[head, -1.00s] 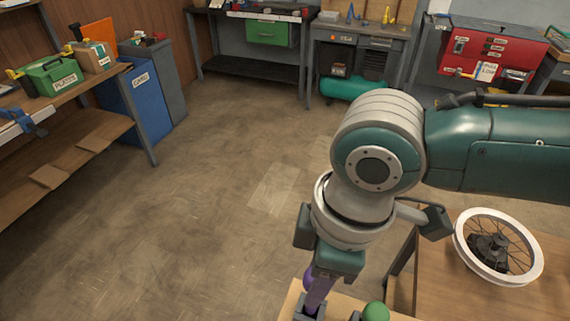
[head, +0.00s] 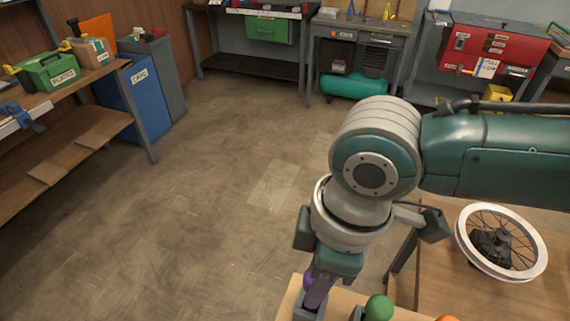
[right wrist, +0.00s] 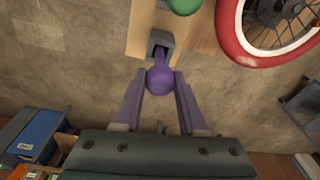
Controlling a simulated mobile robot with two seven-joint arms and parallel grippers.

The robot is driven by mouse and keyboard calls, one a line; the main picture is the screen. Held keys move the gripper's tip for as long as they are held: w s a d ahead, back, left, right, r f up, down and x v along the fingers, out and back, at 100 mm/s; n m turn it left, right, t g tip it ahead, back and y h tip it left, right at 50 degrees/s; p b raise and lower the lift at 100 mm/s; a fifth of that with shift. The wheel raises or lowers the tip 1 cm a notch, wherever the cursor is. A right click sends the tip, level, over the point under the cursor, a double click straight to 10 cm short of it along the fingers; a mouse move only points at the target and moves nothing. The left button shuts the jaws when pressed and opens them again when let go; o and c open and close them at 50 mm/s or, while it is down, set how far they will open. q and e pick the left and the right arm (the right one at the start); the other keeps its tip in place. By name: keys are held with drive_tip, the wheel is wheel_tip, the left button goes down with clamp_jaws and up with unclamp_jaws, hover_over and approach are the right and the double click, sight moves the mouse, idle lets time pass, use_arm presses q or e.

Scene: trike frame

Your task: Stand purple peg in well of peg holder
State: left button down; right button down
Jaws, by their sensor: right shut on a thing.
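The purple peg (right wrist: 160,79) has a round head and a short stem. In the right wrist view my right gripper (right wrist: 160,88) is shut on its head, one finger on each side. The stem points at the dark opening of a grey square well (right wrist: 163,42) on the wooden peg holder (right wrist: 141,28). Its end overlaps the opening; how deep it sits I cannot tell. In the head view a sliver of the purple peg (head: 308,281) shows beside my right gripper (head: 316,290), over the holder (head: 291,298) at the bottom edge. My left gripper is not in view.
A green round-headed peg (head: 379,307) stands close to the right of my gripper, with an orange one (head: 447,318) farther right. A white-rimmed spoked wheel (head: 501,242) lies on the workbench (head: 440,285). A red-rimmed wheel (right wrist: 235,45) is near the holder.

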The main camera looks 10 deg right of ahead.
drive_tip(key=shift+f+b, duration=0.7)
drive_tip(key=shift+f, duration=0.35)
drive_tip(key=shift+c, duration=2)
unclamp_jaws()
drive_tip(key=r, duration=0.6)
drive_tip(key=d+r+p, duration=0.1)
drive_tip(key=r, duration=0.3)
drive_tip(key=shift+s+d, duration=0.1)
drive_tip(key=shift+s, duration=0.05)
